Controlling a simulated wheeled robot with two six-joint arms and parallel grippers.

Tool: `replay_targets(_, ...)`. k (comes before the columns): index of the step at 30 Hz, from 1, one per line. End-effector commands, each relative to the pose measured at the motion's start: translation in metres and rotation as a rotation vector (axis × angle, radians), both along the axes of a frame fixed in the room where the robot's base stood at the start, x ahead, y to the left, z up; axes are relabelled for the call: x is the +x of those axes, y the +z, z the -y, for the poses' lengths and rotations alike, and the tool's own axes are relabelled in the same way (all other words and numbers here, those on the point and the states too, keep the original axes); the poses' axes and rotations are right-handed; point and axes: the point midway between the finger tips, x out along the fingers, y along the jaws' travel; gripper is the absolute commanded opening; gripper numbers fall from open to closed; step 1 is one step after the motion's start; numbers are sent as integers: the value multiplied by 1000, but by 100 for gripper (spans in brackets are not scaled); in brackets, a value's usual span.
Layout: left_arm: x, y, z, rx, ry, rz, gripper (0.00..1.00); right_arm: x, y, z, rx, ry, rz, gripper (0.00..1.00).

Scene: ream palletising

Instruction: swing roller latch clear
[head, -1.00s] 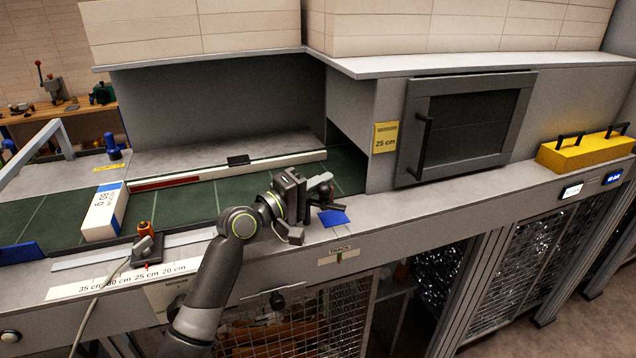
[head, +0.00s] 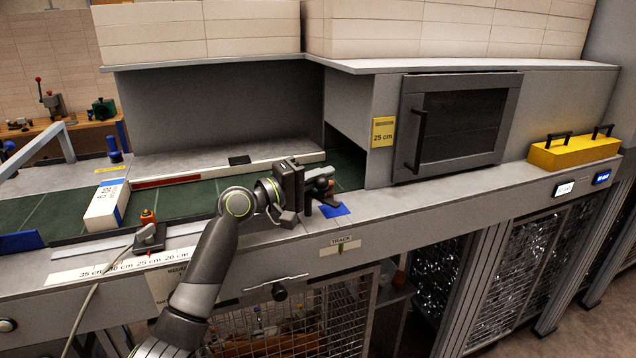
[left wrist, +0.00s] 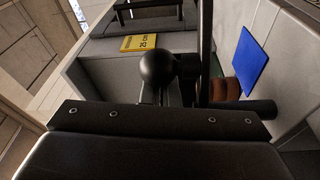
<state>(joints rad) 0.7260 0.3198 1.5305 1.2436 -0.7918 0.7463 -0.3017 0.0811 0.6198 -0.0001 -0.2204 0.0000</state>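The latch seems to be a dark lever with a round black knob (left wrist: 158,66), straight ahead of my left gripper in the left wrist view. Brown rollers (left wrist: 225,90) show beside it. In the head view, my left gripper (head: 308,213) is at the counter's front edge by the green conveyor (head: 180,205), and its two fingers look apart. A dark fitting (head: 320,183) lies just beyond it, partly hidden. I cannot tell whether a finger touches the latch. My right gripper is not in view.
A blue pad (head: 334,210) lies right beside the gripper and also shows in the left wrist view (left wrist: 252,60). A white ream (head: 107,205) lies on the conveyor at left. A dark-framed door (head: 460,125) and a yellow case (head: 575,151) are to the right.

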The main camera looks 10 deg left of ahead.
Motion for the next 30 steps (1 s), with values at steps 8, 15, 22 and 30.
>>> replay_targets(8,-1,-1,3,-3,-10,-4,0,1,0,0,0,0,1,0)
replay_targets(15,-6,-2,-3,-2,-8,-5,0,1,2,0,0,0,1,0)
replay_targets(22,-37,-6,-35,3,-5,-7,0,4,8,0,0,1,5,0)
replay_targets(30,-79,-12,-79,3,-2,-5,0,4,5,0,0,1,5,0)
